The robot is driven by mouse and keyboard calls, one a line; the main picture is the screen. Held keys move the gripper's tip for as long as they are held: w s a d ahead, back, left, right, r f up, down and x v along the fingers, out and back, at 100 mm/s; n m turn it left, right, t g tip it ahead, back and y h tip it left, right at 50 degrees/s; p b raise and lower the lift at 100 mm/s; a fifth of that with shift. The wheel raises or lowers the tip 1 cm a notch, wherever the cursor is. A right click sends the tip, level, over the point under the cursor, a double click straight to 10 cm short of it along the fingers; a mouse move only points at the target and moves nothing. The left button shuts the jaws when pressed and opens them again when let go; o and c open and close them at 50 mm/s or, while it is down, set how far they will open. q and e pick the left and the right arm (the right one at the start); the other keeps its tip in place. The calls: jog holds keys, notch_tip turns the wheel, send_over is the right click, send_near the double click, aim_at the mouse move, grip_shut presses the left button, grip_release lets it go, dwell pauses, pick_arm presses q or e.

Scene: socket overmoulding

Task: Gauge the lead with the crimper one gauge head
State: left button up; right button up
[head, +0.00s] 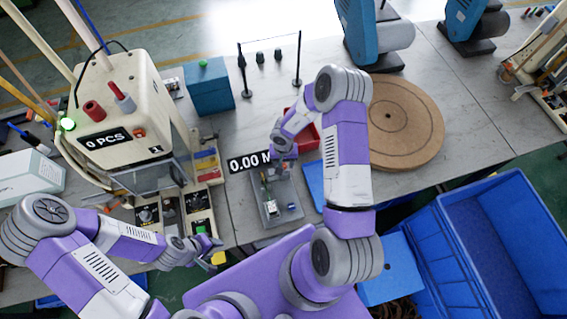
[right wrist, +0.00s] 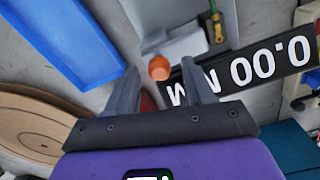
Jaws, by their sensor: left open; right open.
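The crimper one (head: 125,115) is the cream machine at the left, with a "0 PCS" display. A grey gauge fixture (head: 275,215) lies on the bench at centre, beside a black "0.00" readout (head: 248,161). The readout also shows in the right wrist view (right wrist: 255,68). My right gripper (head: 284,163) is open over the far end of the fixture. In the right wrist view an orange round piece (right wrist: 159,67) shows between its open fingers (right wrist: 162,88); contact cannot be told. My left gripper (head: 214,250) is open at the bench's front edge. I cannot make out the lead.
A red bin (head: 304,134) and a blue tray (head: 314,182) lie near my right arm. A round wooden board (head: 410,125) is to the right. A teal box (head: 208,90) stands behind. Large blue crates (head: 440,240) stand at the front right.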

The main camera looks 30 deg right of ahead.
jog(key=shift+f, duration=0.25)
grip_shut()
